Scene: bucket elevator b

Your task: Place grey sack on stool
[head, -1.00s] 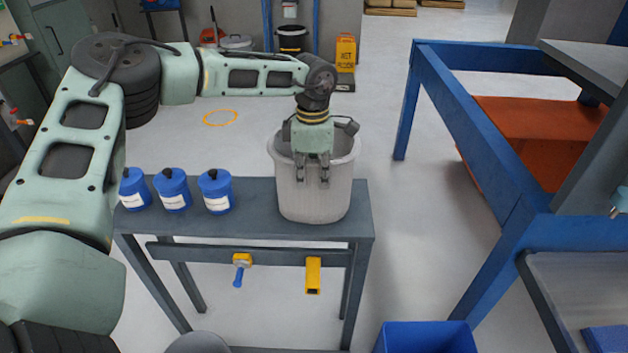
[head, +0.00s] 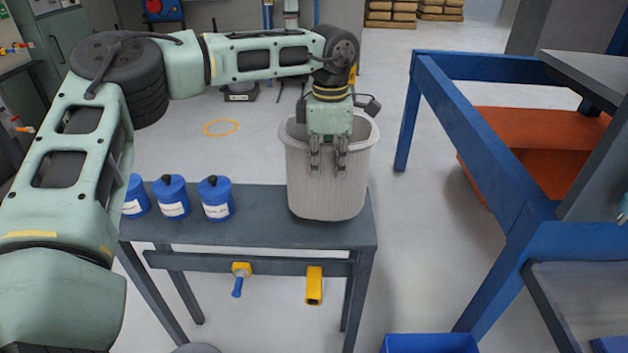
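The grey sack (head: 328,195) looks like a pale, ribbed, open-topped tub. It is upright at the right end of a dark grey bench (head: 255,233). I cannot tell whether its bottom touches the bench top. My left gripper (head: 328,160) points down at its near rim, with its fingers seen against the near wall. It appears shut on the rim, since the sack moves along with it; the grip's inner side is hidden. A grey rounded edge (head: 195,348) at the bottom of the picture may be the stool, mostly cut off. My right gripper is not in view.
Several blue jars (head: 216,199) stand on the bench left of the sack. A yellow-and-blue tool (head: 240,277) and a yellow item (head: 314,285) hang on its front rail. A blue frame (head: 470,130) stands right, a blue bin (head: 430,344) below. Floor between is clear.

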